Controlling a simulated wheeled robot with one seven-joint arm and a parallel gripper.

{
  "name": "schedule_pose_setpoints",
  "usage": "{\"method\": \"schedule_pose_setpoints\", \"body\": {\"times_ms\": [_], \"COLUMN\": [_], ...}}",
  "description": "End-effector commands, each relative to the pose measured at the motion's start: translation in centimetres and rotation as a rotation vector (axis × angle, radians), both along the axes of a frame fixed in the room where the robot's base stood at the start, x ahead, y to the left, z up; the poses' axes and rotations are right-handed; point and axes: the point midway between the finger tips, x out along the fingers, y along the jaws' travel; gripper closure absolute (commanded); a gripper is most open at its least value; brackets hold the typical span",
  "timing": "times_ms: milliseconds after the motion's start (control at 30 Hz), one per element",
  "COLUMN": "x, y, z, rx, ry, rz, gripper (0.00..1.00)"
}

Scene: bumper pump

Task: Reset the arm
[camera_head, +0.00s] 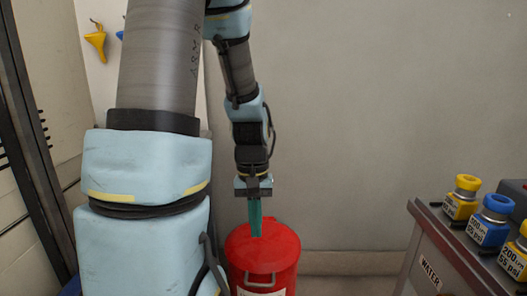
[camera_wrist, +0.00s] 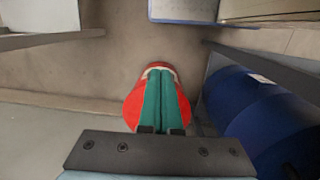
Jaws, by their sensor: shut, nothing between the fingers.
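My gripper (camera_head: 255,222) points straight down at the end of my arm in the head view, with its green fingers together and nothing visible between them. In the wrist view, the shut green fingers (camera_wrist: 160,100) lie side by side in front of the red drum. The red drum (camera_head: 276,252) stands directly below my gripper in the head view, with a handle on its front. The drum also shows in the wrist view (camera_wrist: 134,108) behind the fingers. I cannot tell whether the fingertips touch its lid.
A table marked WATER (camera_head: 425,262) stands at the right, with yellow (camera_head: 461,202) and blue (camera_head: 491,222) labelled containers on it. A blue barrel (camera_wrist: 262,115) is at the right in the wrist view. The back wall right of my arm is bare.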

Motion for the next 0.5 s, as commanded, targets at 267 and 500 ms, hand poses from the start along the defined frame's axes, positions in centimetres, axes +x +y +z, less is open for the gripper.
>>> {"method": "schedule_pose_setpoints", "body": {"times_ms": [267, 500], "x": [-0.9, -0.9], "y": [4.7, 5.0], "z": [2.9, 7.8], "rx": [0.020, 0.022], "ry": [-0.228, -0.247], "rz": [-0.037, -0.044], "gripper": [1.00, 1.00]}}
